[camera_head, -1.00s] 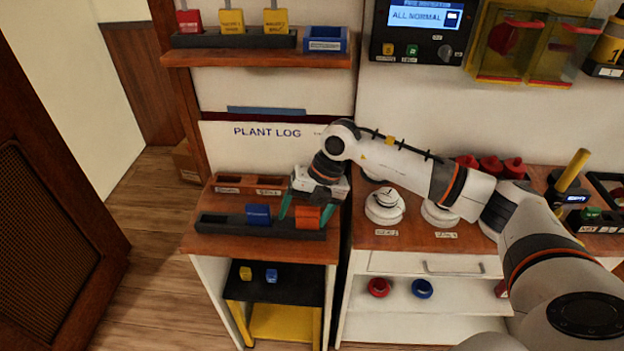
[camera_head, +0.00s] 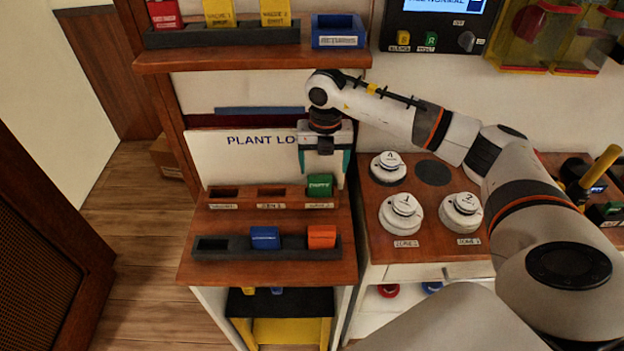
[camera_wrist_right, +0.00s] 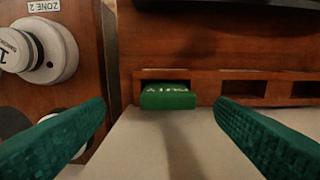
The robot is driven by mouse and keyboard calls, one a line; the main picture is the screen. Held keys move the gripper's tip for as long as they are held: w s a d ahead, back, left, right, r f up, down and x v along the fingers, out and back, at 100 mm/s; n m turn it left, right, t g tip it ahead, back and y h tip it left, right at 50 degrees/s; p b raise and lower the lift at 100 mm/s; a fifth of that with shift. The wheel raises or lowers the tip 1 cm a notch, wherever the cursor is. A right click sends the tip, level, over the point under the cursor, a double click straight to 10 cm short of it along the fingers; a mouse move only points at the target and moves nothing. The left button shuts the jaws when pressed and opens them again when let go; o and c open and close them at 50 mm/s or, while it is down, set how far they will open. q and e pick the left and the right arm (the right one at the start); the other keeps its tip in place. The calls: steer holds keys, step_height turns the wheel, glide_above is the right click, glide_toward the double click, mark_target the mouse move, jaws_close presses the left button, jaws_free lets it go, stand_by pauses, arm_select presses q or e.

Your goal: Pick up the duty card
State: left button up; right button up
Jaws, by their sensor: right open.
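The duty card is green with pale lettering (camera_head: 320,186) and stands in the right slot of the wooden rack (camera_head: 243,203) on the left desk. In the right wrist view the green card (camera_wrist_right: 168,96) sits in an end slot, its lettering upside down. My right gripper (camera_head: 324,167) is open and empty just above the card in the head view. In the right wrist view its green fingers (camera_wrist_right: 160,105) are spread to either side of the card, not touching it. My left gripper is in neither current view.
A dark tray (camera_head: 212,254) in front holds a blue card (camera_head: 265,238) and an orange card (camera_head: 321,236). The plant log board (camera_head: 235,165) stands behind the wooden rack. Round detectors (camera_head: 401,212) stand on the right counter. A shelf (camera_head: 250,58) hangs above.

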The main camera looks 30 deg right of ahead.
mark_target(320, 177)
steer(key=shift+w+f, duration=0.1)
steer(key=shift+f, duration=0.3)
steer(key=shift+f+p, duration=0.5)
steer(key=shift+f, duration=0.3)
steer(key=f, duration=0.1)
steer(key=f+p, duration=0.1)
steer(key=f, duration=0.2)
steer(key=shift+w+a+f+p, duration=0.2)
steer(key=shift+w+a+p, duration=0.05)
steer(key=shift+w+p, duration=0.1)
steer(key=shift+f, duration=0.2)
arm_select(q)
steer(key=r, duration=0.1)
steer(key=s+r, duration=0.1)
steer(key=shift+r, duration=0.35)
arm_select(e)
steer(key=c, duration=1.1)
